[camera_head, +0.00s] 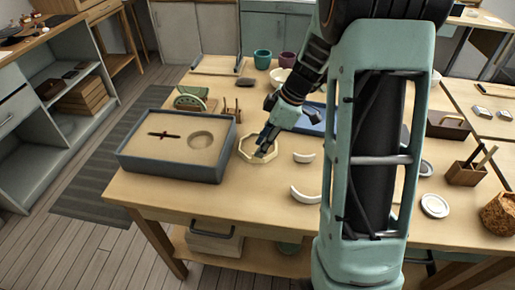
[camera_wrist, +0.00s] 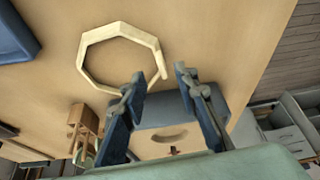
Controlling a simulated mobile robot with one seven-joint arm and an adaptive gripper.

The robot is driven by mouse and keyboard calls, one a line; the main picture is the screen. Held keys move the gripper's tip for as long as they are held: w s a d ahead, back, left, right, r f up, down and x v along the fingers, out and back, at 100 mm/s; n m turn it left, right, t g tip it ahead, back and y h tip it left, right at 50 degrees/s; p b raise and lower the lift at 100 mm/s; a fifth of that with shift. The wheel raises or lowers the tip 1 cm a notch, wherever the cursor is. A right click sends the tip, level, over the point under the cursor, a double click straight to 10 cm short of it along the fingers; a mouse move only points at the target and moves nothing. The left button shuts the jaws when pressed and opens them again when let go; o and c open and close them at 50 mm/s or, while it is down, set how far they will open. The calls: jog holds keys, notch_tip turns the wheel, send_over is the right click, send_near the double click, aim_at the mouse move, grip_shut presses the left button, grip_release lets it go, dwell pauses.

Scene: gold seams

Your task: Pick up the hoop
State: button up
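The hoop is a pale wooden, many-sided ring (camera_head: 243,151) lying flat on the table, right of the grey box of sand, in the head view. In the wrist view the hoop (camera_wrist: 118,28) is at the upper left, with its lower right part partly hidden by a finger. My gripper (camera_head: 265,143) is over the hoop in the head view. In the wrist view my gripper (camera_wrist: 160,72) is open, with its fingertips either side of the hoop's right-hand rim. I cannot tell whether they touch it.
The grey sand box (camera_head: 170,172) stands close on the left, holding a dark stick-like piece. White curved pieces (camera_head: 305,194) lie to the right. A green round item (camera_head: 190,99) and cups (camera_head: 262,59) stand farther back. The table front by the hoop is clear.

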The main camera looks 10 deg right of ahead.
jog(key=x, duration=0.4)
jog(key=shift+s+a+f, duration=0.1)
jog(key=shift+f, duration=0.05)
jog(key=shift+c, duration=0.6)
grip_shut()
